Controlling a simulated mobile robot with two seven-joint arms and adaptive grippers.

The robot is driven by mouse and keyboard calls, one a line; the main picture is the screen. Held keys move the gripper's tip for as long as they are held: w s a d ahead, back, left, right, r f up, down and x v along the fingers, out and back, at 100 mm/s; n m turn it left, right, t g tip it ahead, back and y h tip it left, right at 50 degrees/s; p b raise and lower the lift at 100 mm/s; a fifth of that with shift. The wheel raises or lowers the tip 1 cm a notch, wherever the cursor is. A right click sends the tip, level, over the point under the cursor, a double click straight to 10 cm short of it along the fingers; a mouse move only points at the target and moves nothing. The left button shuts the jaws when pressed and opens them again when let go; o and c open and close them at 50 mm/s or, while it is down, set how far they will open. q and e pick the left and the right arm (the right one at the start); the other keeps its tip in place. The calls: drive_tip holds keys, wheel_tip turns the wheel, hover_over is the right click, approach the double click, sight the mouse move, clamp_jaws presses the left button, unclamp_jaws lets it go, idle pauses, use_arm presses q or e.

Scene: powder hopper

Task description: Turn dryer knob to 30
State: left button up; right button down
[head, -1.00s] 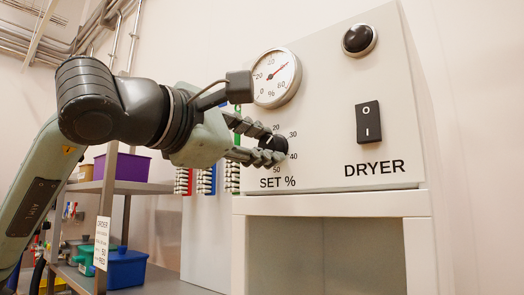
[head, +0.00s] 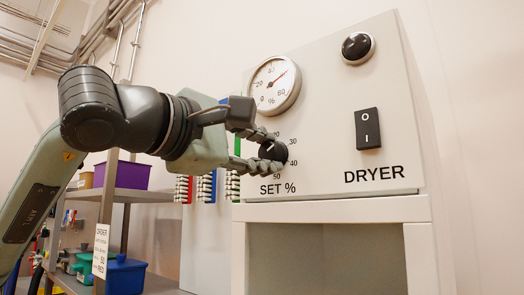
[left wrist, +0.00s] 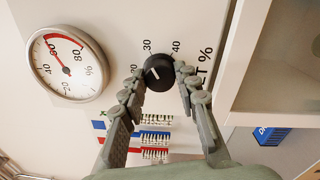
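The black dryer knob (head: 272,149) is on the light panel, above the words SET %, inside a ring of numbers. My left gripper (head: 271,151) reaches it from the left, one finger above and one below in the head view. In the left wrist view the knob (left wrist: 159,72) sits between the two fingertips (left wrist: 160,69), which appear to press on its opposite sides. The knob's short white mark points roughly toward the 20 side there; its exact reading is hard to tell. The fingers partly hide the knob in the head view. My right gripper is not in view.
A round gauge (head: 274,83) is above the knob. A rocker switch (head: 367,129) and a black round button (head: 357,46) are to the right. An open recess (head: 325,258) is below the panel. Shelves with a purple bin (head: 131,175) and a blue bin (head: 125,276) stand left.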

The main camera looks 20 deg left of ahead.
use_arm(q)
drive_tip(key=o, duration=0.5)
drive_tip(key=shift+c, duration=0.2)
drive_tip(key=shift+s, duration=0.15)
drive_tip(key=v, duration=1.2)
